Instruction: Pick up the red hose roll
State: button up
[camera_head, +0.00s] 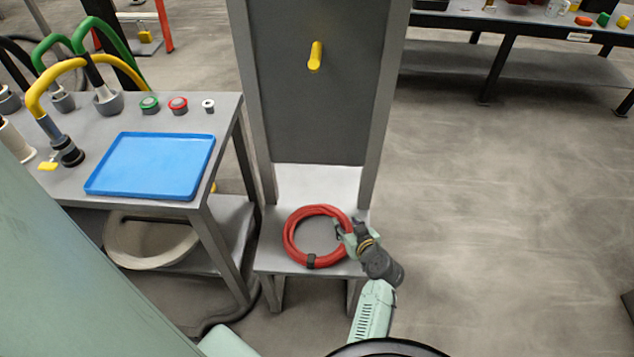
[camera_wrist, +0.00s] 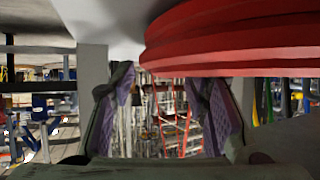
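The red hose roll (camera_head: 289,240) lies flat on the low grey shelf of an upright stand (camera_head: 268,256), with a dark strap at its front. My gripper (camera_head: 346,234) is at the right side of the roll, partly covering its edge in the head view. In the wrist view, my gripper (camera_wrist: 165,105) has its two fingers spread, with background showing between them. The hose roll (camera_wrist: 235,40) fills the upper right there, close to the right finger. I cannot tell whether a finger touches it.
A yellow peg (camera_head: 315,56) sticks out of the stand's dark panel above the roll. A grey table (camera_head: 224,112) at the left holds a blue tray (camera_head: 150,165), coloured hoses and small round parts. The floor at the right (camera_head: 500,220) is clear.

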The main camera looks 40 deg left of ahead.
grip_shut()
jog(key=shift+r, duration=0.1)
dwell(0.5)
